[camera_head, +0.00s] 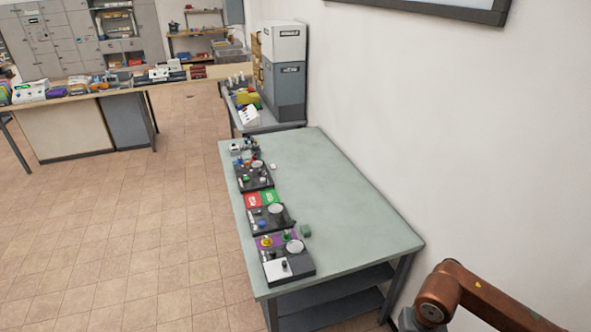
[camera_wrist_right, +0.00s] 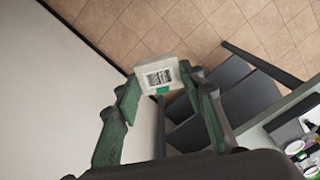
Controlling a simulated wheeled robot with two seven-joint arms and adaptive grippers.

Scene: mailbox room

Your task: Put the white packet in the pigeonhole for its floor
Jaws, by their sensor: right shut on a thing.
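The white packet (camera_wrist_right: 150,68) is in the right wrist view, a small white block with a dark-printed label and a green patch at its lower edge. The print is too small to read. My right gripper (camera_wrist_right: 163,82) is shut on it, with a green-padded finger on each side. The packet is held in the air, with tiled floor behind it. In the head view only a brown link of my right arm shows at bottom right; the gripper and packet are out of that picture. No pigeonhole can be made out for certain. My left gripper is in neither view.
A grey-green table (camera_head: 340,205) with a lower shelf stands along the white wall, several small devices along its left edge. Behind it are grey and white boxes (camera_head: 284,70). Grey lockers (camera_head: 60,45) and a cluttered counter (camera_head: 75,97) stand far left. The tiled floor (camera_head: 130,220) is clear.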

